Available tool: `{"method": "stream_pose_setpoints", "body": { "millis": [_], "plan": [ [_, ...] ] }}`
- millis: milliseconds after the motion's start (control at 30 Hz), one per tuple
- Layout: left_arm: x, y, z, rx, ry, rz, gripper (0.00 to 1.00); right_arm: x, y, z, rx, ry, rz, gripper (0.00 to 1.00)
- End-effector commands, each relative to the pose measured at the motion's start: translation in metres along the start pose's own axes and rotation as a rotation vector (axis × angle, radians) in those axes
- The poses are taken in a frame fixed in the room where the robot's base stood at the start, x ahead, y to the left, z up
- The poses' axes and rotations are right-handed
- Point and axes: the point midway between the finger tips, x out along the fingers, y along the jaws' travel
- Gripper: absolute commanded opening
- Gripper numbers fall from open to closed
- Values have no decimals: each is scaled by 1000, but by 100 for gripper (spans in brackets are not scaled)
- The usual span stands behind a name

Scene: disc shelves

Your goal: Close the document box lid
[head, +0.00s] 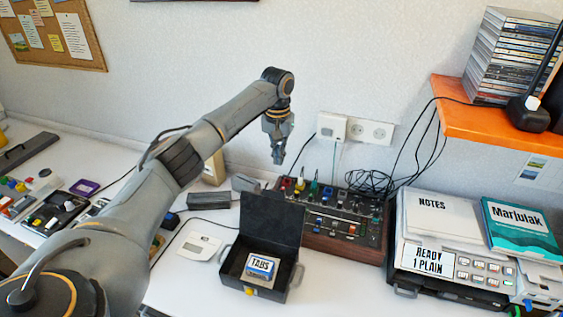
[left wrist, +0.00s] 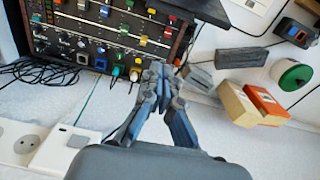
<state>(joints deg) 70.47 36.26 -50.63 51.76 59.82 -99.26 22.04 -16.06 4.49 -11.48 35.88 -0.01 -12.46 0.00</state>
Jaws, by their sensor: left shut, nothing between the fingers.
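The document box (head: 262,277) is a dark box on the white desk, near the bottom middle of the head view. Its black lid (head: 272,219) stands up open at the back edge. A small box marked TABS (head: 261,267) sits inside it. My left gripper (head: 278,160) is above and behind the raised lid, pointing down, apart from it. In the left wrist view the left gripper (left wrist: 158,75) has its fingers together and empty. A dark panel at that view's top edge may be the lid; I cannot tell. My right gripper is not in view.
A control panel with knobs (head: 335,220) stands right behind the box. A printer (head: 455,262) with books is at the right. A white device (head: 199,246) lies left of the box. An orange shelf (head: 480,122) juts from the wall. Cables hang behind.

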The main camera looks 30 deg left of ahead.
Motion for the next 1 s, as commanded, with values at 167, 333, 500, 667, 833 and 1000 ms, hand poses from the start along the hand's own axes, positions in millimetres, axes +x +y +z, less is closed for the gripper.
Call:
{"method": "stream_pose_setpoints", "body": {
  "millis": [167,333,500,667,833,1000],
  "plan": [
    [33,0,2,1,-6,-2,0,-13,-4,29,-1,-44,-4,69],
    [66,0,2,1,-5,-2,0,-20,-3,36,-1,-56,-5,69],
    [82,-1,5,3,-1,-2,0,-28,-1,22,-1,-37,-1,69],
    [78,-1,19,5,-2,-2,0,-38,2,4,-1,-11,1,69],
    [74,-1,32,3,-1,-3,0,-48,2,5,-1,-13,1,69],
    [73,0,38,2,-1,-1,0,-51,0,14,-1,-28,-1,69]
  ]
}}
